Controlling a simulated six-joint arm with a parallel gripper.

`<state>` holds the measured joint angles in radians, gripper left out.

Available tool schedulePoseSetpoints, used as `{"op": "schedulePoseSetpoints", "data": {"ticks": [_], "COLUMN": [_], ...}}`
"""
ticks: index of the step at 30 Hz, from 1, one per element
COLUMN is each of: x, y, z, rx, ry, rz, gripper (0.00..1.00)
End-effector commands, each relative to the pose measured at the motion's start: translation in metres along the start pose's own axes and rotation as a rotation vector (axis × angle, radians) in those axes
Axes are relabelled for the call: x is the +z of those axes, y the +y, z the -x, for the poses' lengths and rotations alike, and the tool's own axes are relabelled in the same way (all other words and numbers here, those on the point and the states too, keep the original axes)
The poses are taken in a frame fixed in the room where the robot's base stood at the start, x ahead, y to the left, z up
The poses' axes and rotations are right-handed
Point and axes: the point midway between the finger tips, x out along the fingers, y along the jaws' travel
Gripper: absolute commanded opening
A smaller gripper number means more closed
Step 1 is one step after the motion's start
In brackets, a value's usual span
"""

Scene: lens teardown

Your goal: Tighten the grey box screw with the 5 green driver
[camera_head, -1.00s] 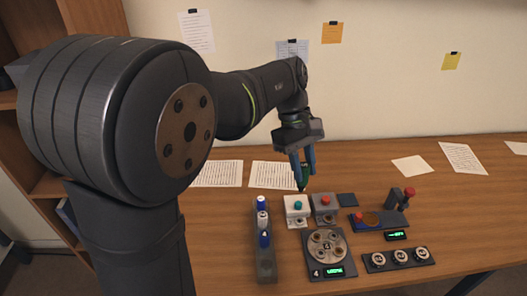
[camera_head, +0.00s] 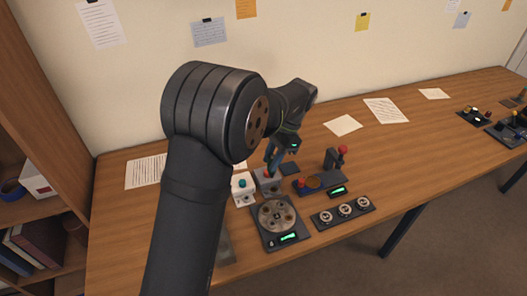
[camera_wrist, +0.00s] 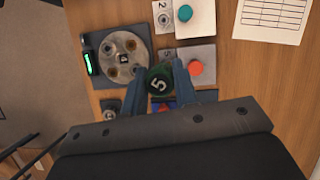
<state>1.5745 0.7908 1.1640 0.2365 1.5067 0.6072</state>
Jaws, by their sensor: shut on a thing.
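My gripper (camera_wrist: 160,84) is shut on the green driver (camera_wrist: 158,78), whose cap shows a white 5 in the wrist view. The driver is seen end-on there, so its tip is hidden. The grey box (camera_wrist: 205,56), with a red button and a 5 label, lies beside and partly behind the driver. The box's screw is not visible, and I cannot tell whether the tip touches it. In the head view my gripper (camera_head: 273,158) is at the grey box (camera_head: 271,187), partly covering it.
A white box (camera_head: 243,197) with a teal button stands left of the grey box. The round dial board (camera_head: 262,232) is in front. A dark panel with three knobs (camera_head: 343,211) and a red-knobbed lever stand (camera_head: 334,160) are to the right. My arm covers most of the rack.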

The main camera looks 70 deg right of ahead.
Motion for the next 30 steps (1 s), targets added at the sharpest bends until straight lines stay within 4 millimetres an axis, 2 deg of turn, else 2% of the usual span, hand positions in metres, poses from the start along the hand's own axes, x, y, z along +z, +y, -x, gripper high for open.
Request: {"op": "schedulePoseSetpoints", "data": {"ticks": [6,11,30], "x": [-0.016,-0.018,-0.024], "y": [0.000,-0.002,-0.002], "z": [-0.012,-0.015,-0.031], "rx": [-0.064,-0.044,0.288], "ry": [0.001,0.001,0.003], "rz": [-0.158,-0.107,0.688], "gripper": [0.07,0.07,0.07]}}
